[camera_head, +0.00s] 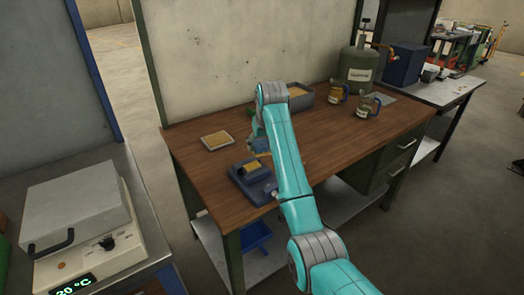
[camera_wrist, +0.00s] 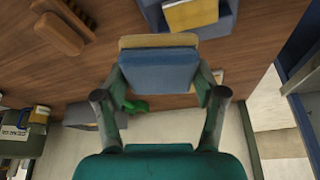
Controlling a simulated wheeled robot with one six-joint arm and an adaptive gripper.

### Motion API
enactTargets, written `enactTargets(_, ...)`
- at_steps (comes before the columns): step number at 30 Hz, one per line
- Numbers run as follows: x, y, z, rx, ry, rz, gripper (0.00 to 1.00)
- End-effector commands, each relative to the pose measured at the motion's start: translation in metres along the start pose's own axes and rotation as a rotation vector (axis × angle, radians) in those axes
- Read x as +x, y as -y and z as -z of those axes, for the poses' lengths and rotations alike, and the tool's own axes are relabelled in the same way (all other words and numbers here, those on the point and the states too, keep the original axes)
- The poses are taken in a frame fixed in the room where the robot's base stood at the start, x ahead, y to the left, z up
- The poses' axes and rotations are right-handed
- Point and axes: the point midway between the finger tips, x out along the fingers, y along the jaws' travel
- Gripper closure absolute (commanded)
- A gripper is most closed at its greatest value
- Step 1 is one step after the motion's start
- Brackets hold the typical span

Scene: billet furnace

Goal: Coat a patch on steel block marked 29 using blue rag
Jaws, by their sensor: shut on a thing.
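My gripper (camera_wrist: 160,92) is shut on a folded blue rag (camera_wrist: 158,72), one finger at each side of it in the wrist view. A tan slab (camera_wrist: 157,41) shows along the rag's far edge; I cannot tell whether they touch. In the head view my arm hides most of the gripper, which is over the left part of the workbench. A blue-grey fixture (camera_head: 250,182) with a yellow-topped piece (camera_head: 252,169) stands near the bench's front edge; it also shows in the wrist view (camera_wrist: 222,22). I can read no 29 on any block.
A tan pad in a pale tray (camera_head: 216,140) lies at the left of the bench (camera_head: 330,150). A grey bin (camera_head: 300,95), two jars (camera_head: 337,92) and a green canister (camera_head: 358,68) stand behind. A hot plate (camera_head: 85,230) is at left. The bench's right middle is clear.

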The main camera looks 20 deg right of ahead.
Motion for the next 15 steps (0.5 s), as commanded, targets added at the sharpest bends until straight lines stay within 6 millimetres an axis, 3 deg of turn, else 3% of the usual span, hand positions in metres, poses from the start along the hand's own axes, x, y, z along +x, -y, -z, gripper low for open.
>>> enactTargets(9,-0.025,0.001,0.015,0.000,-0.002,0.000,0.58)
enactTargets(15,-0.029,0.001,0.017,0.000,-0.001,0.000,0.58)
